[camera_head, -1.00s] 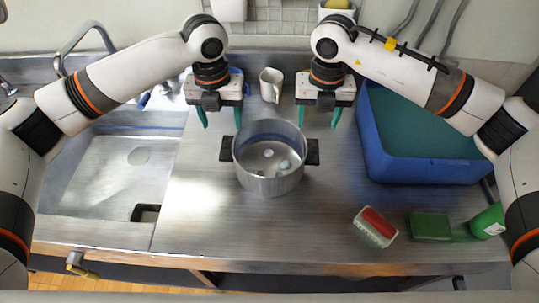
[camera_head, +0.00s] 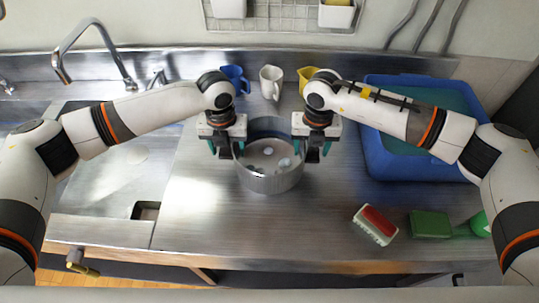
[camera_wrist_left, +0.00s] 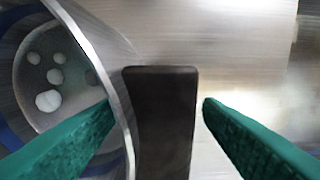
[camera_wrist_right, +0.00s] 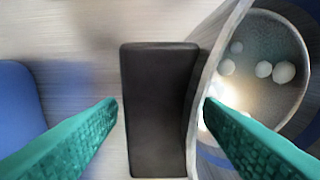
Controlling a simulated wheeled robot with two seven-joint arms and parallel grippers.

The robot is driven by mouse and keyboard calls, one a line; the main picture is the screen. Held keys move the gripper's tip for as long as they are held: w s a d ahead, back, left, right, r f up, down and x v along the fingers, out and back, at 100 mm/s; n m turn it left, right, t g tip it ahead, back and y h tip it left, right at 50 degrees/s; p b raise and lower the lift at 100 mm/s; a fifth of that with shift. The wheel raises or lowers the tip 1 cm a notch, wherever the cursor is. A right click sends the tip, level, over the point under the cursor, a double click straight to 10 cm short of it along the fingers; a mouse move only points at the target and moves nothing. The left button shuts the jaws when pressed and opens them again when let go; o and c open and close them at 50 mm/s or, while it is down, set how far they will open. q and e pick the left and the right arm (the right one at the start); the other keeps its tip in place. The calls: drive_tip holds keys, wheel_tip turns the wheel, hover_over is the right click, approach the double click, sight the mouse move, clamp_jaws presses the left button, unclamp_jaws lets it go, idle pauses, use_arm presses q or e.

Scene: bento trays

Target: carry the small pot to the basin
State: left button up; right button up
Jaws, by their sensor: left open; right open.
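The small pot (camera_head: 270,181) is a round steel pot with two dark side handles, upright on the steel counter, with several pale round things inside. My left gripper (camera_head: 226,153) is open at its left handle; in the left wrist view the dark handle (camera_wrist_left: 160,120) lies between the green fingers, one finger over the pot's rim. My right gripper (camera_head: 316,153) is open at its right handle; in the right wrist view that handle (camera_wrist_right: 158,110) lies between the fingers.
A blue tub (camera_head: 400,170) stands at the right. Blue (camera_head: 236,78), white (camera_head: 271,82) and yellow (camera_head: 306,74) mugs stand behind. Counter between pot and basin is clear.

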use_arm(q)
drive_tip(key=shift+c, duration=0.5)
use_arm(e)
drive_tip(key=shift+c, duration=0.6)
use_arm(q)
drive_tip(key=c, duration=1.1)
use_arm(e)
drive_tip(key=c, duration=1)
use_arm(q)
drive_tip(key=shift+o, duration=0.2)
use_arm(e)
drive_tip(key=shift+r, duration=0.1)
